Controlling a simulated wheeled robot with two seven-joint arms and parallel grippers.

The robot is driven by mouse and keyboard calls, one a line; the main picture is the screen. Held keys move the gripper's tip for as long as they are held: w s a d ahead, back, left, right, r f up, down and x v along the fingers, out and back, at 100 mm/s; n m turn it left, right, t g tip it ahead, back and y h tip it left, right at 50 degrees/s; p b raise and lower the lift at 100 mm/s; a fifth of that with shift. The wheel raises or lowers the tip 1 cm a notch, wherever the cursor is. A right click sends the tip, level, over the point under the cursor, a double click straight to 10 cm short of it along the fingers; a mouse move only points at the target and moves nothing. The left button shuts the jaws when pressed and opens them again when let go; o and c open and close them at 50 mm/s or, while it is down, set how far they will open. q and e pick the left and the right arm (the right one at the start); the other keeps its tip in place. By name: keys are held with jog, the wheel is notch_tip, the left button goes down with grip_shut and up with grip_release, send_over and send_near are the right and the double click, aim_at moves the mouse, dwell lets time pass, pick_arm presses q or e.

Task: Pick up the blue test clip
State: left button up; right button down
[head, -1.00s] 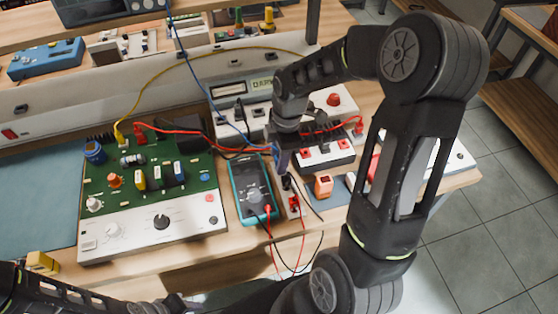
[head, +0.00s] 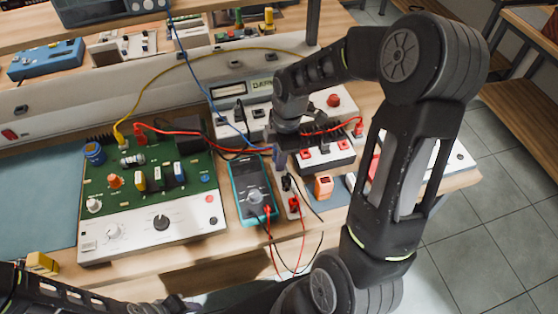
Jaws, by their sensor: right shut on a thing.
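My right gripper (head: 281,153) points down over the bench, just right of the top of the teal multimeter (head: 253,188). It is shut on the blue test clip (head: 278,158), a small blue-grey piece at its fingertips. The blue lead (head: 205,88) hangs from the upper shelf and runs down to the gripper. The wrist and fingers hide part of the clip, and I cannot tell whether it touches anything below. My left arm enters at the bottom left; its fingertips cannot be made out.
A green circuit board panel (head: 150,190) with knobs and parts stands left of the multimeter. A white-topped box with red sockets (head: 325,153) lies right of the gripper. Red, black and yellow leads cross the area.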

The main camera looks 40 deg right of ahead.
notch_tip(320, 180, up, 10)
jog(key=shift+r+b, duration=0.1)
jog(key=shift+b, duration=0.45)
dwell(0.6)
notch_tip(320, 180, up, 7)
jog(key=p, duration=0.5)
dwell(0.8)
jog(key=shift+p, duration=0.35)
